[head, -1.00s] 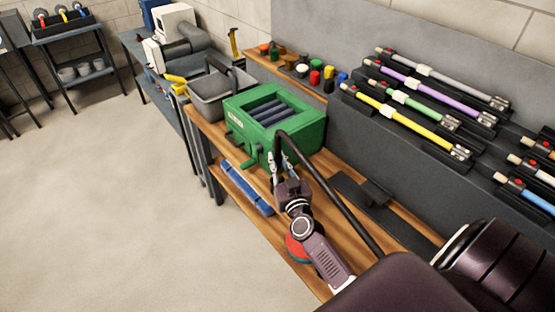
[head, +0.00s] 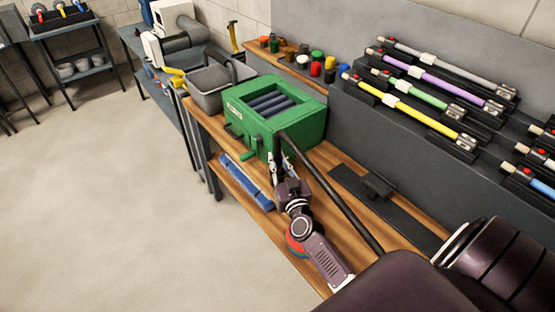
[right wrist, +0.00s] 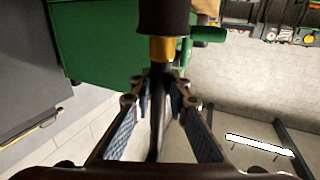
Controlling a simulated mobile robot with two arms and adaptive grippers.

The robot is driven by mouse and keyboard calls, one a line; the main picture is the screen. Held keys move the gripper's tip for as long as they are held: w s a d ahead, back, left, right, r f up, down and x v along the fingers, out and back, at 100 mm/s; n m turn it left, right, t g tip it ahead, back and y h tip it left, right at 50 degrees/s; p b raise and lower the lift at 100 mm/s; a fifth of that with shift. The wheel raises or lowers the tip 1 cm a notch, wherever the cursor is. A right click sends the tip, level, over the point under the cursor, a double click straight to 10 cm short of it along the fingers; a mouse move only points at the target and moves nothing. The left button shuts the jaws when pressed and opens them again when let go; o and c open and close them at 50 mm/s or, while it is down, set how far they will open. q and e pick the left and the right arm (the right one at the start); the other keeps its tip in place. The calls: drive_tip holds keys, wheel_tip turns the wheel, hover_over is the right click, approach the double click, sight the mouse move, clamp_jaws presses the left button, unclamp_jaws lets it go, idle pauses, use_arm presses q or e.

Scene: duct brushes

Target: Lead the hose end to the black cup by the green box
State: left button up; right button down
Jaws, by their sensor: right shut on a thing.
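The green box (head: 262,130) stands on the wooden bench, with dark slats in its open top. My right gripper (head: 280,163) is just in front of the box's near side, shut on the black hose (head: 330,191). The hose runs from there to the lower right. In the right wrist view the fingers (right wrist: 160,90) close around the hose. Beyond the fingertips is a yellow band (right wrist: 162,48) running into a wider black cylinder (right wrist: 164,15) beside the green box. I cannot tell whether this cylinder is the black cup or part of the hose end. My left gripper is out of view.
A grey bin (head: 211,88) stands behind the box. A blue object (head: 247,182) lies on the lower shelf. A flat black bracket (head: 378,190) lies on the bench to the right. Coloured rods (head: 430,120) sit on the raised rack. The floor at left is clear.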

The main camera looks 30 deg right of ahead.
drive_tip(key=shift+f, duration=0.3)
drive_tip(key=c, duration=1.8)
unclamp_jaws()
drive_tip(key=shift+f, duration=0.1)
drive_tip(key=shift+s, duration=0.15)
